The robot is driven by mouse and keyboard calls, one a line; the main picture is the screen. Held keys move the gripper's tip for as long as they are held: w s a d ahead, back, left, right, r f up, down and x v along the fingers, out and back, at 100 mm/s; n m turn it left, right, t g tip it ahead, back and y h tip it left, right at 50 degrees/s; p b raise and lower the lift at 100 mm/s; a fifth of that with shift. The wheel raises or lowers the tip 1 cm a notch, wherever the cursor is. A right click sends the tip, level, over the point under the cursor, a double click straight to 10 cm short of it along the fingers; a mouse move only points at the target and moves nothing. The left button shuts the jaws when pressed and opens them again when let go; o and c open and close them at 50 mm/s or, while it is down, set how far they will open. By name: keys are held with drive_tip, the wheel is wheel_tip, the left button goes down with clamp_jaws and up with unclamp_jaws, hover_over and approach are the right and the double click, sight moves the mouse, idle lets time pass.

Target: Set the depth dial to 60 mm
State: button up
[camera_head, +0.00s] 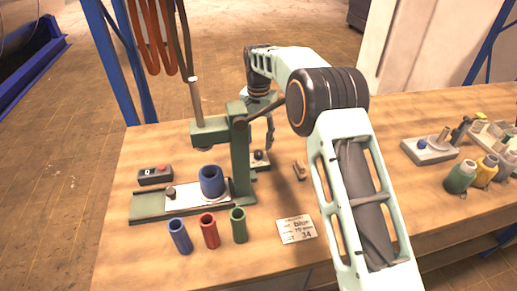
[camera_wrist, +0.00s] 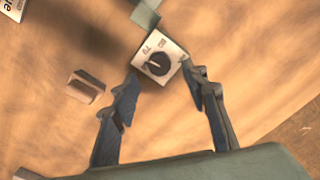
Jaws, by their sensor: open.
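The depth dial (camera_wrist: 158,64) is a black round knob with a light pointer mark, on a white plate in the wrist view. Numbers are printed beside it, too small and tilted to read surely. In the head view the dial (camera_head: 259,156) sits low behind the green press column. My gripper (camera_wrist: 163,74) is open and empty, pointing down, with one finger on each side of the dial plate. The fingertips look apart from the knob; their height above it is hard to tell. In the head view my gripper (camera_head: 270,132) is partly hidden by the press and my arm.
The green press (camera_head: 240,150) holds a blue cup (camera_head: 212,182) on its base. Blue (camera_head: 180,236), red (camera_head: 210,231) and green (camera_head: 238,226) tubes stand in front. A small brown block (camera_head: 300,170) and a label card (camera_head: 297,229) lie nearby. A control box (camera_head: 155,175) is at left.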

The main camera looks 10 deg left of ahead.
sight(258, 152)
wheel_tip(258, 152, up, 7)
idle(0.3)
